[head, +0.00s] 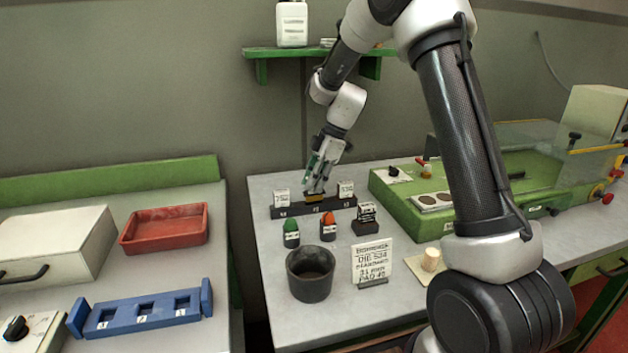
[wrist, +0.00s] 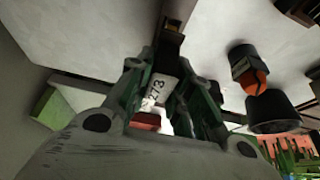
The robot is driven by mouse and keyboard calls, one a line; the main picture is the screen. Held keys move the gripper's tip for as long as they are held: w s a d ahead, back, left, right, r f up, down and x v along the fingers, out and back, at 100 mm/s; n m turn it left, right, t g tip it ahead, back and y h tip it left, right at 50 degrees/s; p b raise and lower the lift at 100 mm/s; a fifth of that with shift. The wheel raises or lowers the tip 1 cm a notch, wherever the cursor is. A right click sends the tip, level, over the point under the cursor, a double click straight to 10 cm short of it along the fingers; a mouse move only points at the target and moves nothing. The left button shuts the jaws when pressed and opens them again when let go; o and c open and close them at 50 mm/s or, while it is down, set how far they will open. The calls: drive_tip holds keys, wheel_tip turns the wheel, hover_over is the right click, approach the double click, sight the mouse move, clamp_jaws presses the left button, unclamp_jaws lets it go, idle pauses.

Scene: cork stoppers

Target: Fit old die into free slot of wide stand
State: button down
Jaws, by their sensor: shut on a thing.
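The wide dark stand (head: 292,211) lies at the back of the right bench in the head view. A white-topped die (head: 281,197) stands in its left place and another (head: 346,189) in its right place. My gripper (head: 317,189) is over the middle place, pointing down. It is shut on a die (head: 315,198) with a dark and yellowish lower part. In the wrist view, the held die (wrist: 161,88) shows a white face marked 273 between the green fingers (wrist: 160,80). Whether its base is inside the slot or just above it cannot be told.
Green-topped (head: 291,233) and orange-topped (head: 328,226) stoppers and a small dark block (head: 366,219) stand just in front. A dark cup (head: 311,272) and sign (head: 371,262) are nearer. A green machine (head: 420,205) is right; a blue three-slot rack (head: 105,322) is on the left bench.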

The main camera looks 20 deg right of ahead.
drive_tip(key=shift+f, duration=1.35)
idle(1.1)
drive_tip(key=c, duration=1.2)
unclamp_jaws()
drive_tip(key=v, duration=1.2)
